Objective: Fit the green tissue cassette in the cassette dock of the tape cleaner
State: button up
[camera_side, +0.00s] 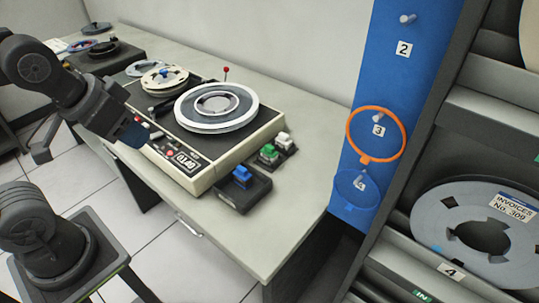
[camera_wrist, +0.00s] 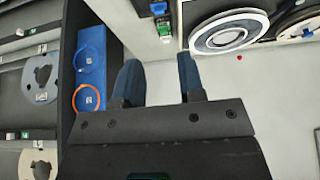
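The green tissue cassette (camera_side: 268,152) sits in a small dark holder on the table, right of the tape deck, with a white cassette (camera_side: 284,140) behind it. It also shows small at the top of the wrist view (camera_wrist: 158,8). In front of the holder is a black unit (camera_side: 230,197), apparently the tape cleaner, with a blue cassette (camera_side: 242,174) on it; a dock opening cannot be made out. My gripper (camera_side: 87,143) is open and empty, left of the deck and well away from the cassettes. Its fingers stand apart in the wrist view (camera_wrist: 158,76).
The tape deck (camera_side: 225,150) with a large white-rimmed reel (camera_side: 216,106) lies between my gripper and the cassettes. A blue panel (camera_side: 375,60) with an orange ring (camera_side: 376,134) and a blue ring (camera_side: 357,190) stands at right, beside reel shelves. The table's right part is clear.

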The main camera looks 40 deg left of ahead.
dwell(0.3)
jog(key=n+g+h, duration=0.3)
jog(key=n+g, duration=0.3)
jog(key=n, duration=1.2)
send_over(268, 145)
jog(key=a, duration=0.3)
notch_tip(268, 145, down, 17)
jog(key=shift+d+x, duration=0.2)
jog(key=shift+x, duration=2)
jog(key=shift+d+x, duration=0.15)
jog(key=shift+x, duration=2.05)
jog(key=shift+w+r, duration=0.1)
